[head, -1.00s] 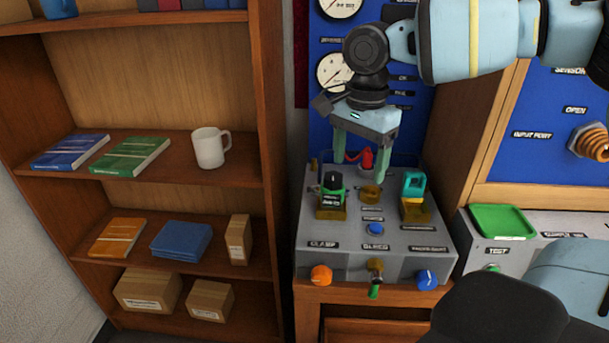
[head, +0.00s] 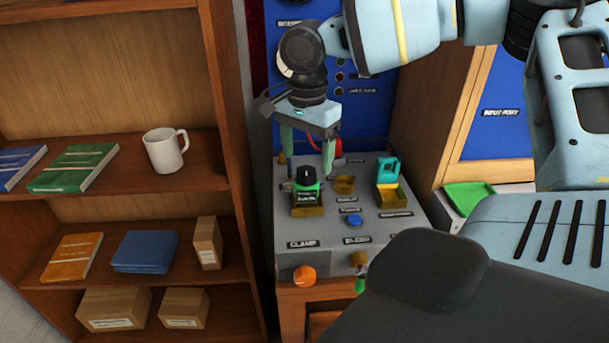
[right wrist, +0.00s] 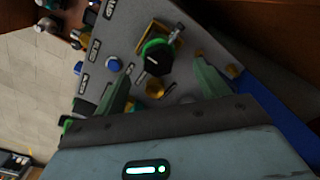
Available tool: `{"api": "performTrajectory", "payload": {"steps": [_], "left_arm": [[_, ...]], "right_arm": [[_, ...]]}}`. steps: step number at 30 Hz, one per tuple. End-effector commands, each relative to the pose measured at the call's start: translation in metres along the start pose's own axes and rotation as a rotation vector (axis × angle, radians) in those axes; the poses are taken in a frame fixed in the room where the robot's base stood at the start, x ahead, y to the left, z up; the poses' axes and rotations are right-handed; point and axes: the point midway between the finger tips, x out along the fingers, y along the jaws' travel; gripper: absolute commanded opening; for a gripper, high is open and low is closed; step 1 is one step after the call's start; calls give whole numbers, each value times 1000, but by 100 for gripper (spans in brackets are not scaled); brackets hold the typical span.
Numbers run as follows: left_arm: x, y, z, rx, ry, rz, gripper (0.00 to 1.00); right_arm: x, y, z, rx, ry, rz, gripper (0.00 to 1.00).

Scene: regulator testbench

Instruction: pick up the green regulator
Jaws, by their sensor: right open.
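The green regulator (head: 306,187) has a black knob and a green collar and body. It stands upright in a brass-coloured holder on the left of the grey test console (head: 330,237). My right gripper (head: 308,160) is open and empty, its green fingers pointing down just above or behind the regulator in the head view. In the right wrist view, the regulator (right wrist: 155,57) appears ahead of the gap between the open fingers (right wrist: 162,70). It is not gripped. A teal part (head: 388,169) stands in a second holder to the right. My left gripper is out of view.
The console also carries a blue button (head: 349,221), an empty-looking brass fitting (head: 344,185) and an orange knob (head: 304,275) in front. A red part stands close behind the right finger. A bookshelf (head: 236,195) is on the left, and a green tray (head: 466,196) lies at right.

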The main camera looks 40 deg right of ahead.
Motion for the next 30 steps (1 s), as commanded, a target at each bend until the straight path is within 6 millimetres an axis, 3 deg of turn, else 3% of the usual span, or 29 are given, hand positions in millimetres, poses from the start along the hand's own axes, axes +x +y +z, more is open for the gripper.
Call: {"api": "performTrajectory", "payload": {"steps": [10, 20, 30], "left_arm": [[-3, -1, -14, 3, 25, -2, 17], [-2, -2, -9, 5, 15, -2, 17], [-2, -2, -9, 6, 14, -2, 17]], "right_arm": [[43, 2, 2, 0, 1, 2, 74], [49, 2, 2, 0, 0, 0, 72], [49, 2, 2, 0, 0, 0, 28]]}}
